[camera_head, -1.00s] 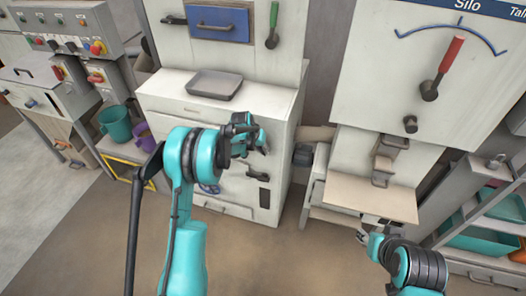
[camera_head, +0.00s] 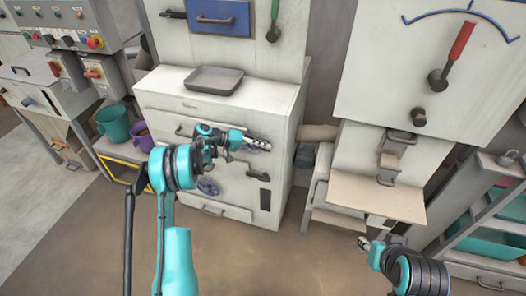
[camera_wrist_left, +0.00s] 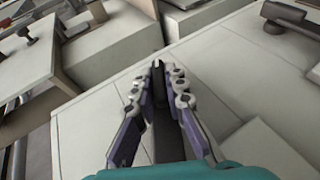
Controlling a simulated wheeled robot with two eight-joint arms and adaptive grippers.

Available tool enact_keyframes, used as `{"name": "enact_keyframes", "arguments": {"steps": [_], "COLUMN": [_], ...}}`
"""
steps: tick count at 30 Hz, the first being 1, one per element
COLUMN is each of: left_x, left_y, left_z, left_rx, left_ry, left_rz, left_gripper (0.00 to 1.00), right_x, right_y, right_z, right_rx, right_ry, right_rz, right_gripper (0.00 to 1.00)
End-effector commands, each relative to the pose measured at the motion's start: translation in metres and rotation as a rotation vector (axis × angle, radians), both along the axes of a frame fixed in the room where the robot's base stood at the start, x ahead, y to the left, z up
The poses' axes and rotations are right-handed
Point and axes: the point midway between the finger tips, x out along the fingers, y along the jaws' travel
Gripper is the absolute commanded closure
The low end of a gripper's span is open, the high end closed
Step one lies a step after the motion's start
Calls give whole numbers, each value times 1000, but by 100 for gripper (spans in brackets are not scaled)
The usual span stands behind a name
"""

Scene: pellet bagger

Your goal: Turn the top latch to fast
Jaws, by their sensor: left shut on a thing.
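My left gripper (camera_head: 258,145) is at the upper right of the pale cabinet front (camera_head: 225,207), its fingers pointing right. In the left wrist view, its two fingers (camera_wrist_left: 162,75) are close together around a dark narrow bar (camera_wrist_left: 158,95), which I take to be the top latch. The fingers hide most of it, so I cannot tell its exact angle. A second dark latch (camera_head: 262,175) sits lower on the same front. My right gripper (camera_head: 364,243) is at the lower right, away from the cabinet; its fingers are too small to read.
A grey tray (camera_head: 213,79) lies on the cabinet top. A handwheel (camera_head: 208,187) is on the front below my left wrist. The silo panel with a red lever (camera_head: 453,55) and a beige shelf (camera_head: 375,195) stand to the right. Open floor lies in front.

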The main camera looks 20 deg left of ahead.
Motion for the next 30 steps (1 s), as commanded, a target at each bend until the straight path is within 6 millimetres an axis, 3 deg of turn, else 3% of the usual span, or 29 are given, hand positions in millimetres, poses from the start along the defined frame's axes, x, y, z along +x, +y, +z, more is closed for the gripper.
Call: {"name": "enact_keyframes", "arguments": {"steps": [15,30], "left_x": [4,4], "left_y": [4,3], "left_z": [0,1], "left_rx": [-372,-458], "left_ry": [7,11], "left_rz": [14,14], "left_gripper": [100,100], "right_x": [0,0], "right_y": [0,0], "right_z": [-6,-6], "right_rx": [0,0], "right_ry": [0,0], "right_rz": [0,0], "right_gripper": [62,62]}}
